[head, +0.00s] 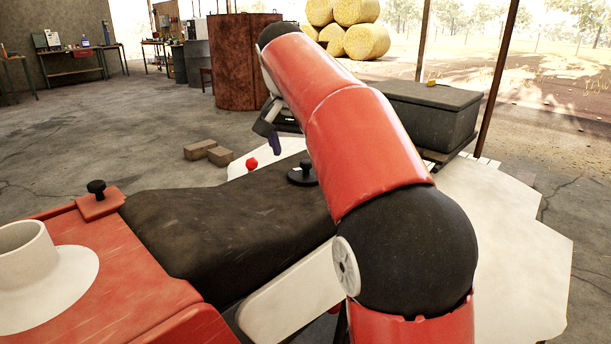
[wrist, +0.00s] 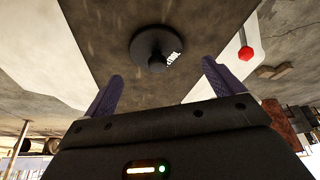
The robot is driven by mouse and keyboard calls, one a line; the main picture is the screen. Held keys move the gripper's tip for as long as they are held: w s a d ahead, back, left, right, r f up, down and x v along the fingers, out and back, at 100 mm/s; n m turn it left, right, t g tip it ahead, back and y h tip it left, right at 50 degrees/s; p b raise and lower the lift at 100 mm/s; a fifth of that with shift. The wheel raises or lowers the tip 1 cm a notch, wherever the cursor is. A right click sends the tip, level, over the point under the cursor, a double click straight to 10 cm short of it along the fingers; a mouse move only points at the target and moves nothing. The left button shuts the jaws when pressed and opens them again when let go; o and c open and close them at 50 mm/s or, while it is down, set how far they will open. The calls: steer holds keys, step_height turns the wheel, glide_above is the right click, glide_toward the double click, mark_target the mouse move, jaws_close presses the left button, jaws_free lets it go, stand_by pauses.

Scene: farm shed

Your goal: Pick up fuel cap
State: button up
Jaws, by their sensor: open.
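The fuel cap (head: 302,175) is a round black disc with a raised knob, sitting on a dark, worn panel (head: 225,215) beside my arm in the head view. In the wrist view the fuel cap (wrist: 157,46) shows whole, with small white lettering on its edge. My gripper (head: 271,140) is above the panel, up and to the left of the cap in the head view, partly hidden behind my arm. In the wrist view my gripper (wrist: 163,72) has its two purple fingers spread, with nothing between them. The cap appears beyond the fingertips, apart from them.
A red knob (head: 251,164) stands on a white panel beyond the cap. A black knob (head: 96,188) sits on red bodywork at left, near a white funnel-shaped part (head: 28,262). A dark chest (head: 425,112) stands behind my arm. Bricks (head: 208,151) lie on the floor.

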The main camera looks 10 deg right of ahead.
mark_target(306, 161)
steer(key=x, duration=0.4)
steer(key=shift+d+f+b, duration=0.2)
steer(key=shift+b, duration=0.1)
steer(key=shift+c, duration=0.3)
steer(key=c, duration=1)
